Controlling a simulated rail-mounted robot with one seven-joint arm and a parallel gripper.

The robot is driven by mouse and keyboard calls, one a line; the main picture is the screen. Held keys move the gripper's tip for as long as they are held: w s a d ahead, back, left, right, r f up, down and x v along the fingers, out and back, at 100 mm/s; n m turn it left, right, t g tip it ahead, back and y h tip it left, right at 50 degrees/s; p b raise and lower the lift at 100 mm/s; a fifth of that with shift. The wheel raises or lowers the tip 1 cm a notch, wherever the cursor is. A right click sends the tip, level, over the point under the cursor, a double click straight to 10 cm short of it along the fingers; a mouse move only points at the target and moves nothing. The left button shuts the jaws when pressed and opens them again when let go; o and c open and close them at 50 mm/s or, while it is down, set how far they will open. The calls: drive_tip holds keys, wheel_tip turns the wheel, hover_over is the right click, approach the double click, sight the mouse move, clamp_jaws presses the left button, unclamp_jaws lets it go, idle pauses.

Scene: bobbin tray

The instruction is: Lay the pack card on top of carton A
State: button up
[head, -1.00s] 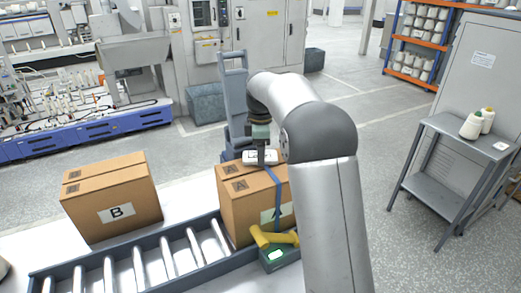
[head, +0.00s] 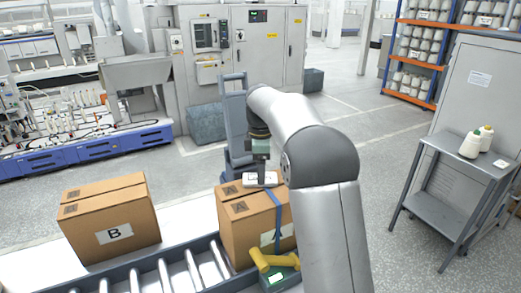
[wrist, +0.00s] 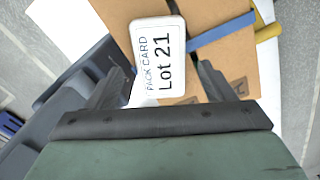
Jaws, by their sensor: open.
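The pack card (head: 262,179), white and printed "Lot 21", is at the far edge of the top of carton A (head: 236,230), a brown box with a blue strap. In the wrist view the card (wrist: 158,62) lies face up, partly over the brown carton top (wrist: 225,62) and partly past its edge. I cannot tell whether it rests fully on the carton. My gripper (head: 261,180) points down at the card. Its two fingers (wrist: 160,88) stand apart on either side of the card, clear of its edges. My forearm hides the right side of carton A.
Carton B (head: 110,225) stands to the left behind the roller conveyor (head: 135,277). A yellow-handled tool (head: 268,261) sits in front of carton A. A grey side table (head: 450,147) with cones (head: 470,145) stands at right. Floor between is clear.

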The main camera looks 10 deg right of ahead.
wheel_tip(320, 180, up, 9)
drive_tip(key=s+f+m, duration=0.2)
drive_tip(key=s+m, duration=0.6)
drive_tip(key=s, duration=0.9)
drive_tip(key=s+f+m, duration=0.4)
drive_tip(key=s+f, duration=0.2)
drive_tip(key=s, duration=0.4)
drive_tip(key=s+f+m+t, duration=0.1)
drive_tip(key=s+f+m, duration=0.3)
drive_tip(key=s+f, duration=0.3)
drive_tip(key=s, duration=0.3)
drive_tip(key=shift+s, duration=0.25)
drive_tip(key=shift+f+b, duration=0.8)
drive_tip(key=shift+f, duration=0.05)
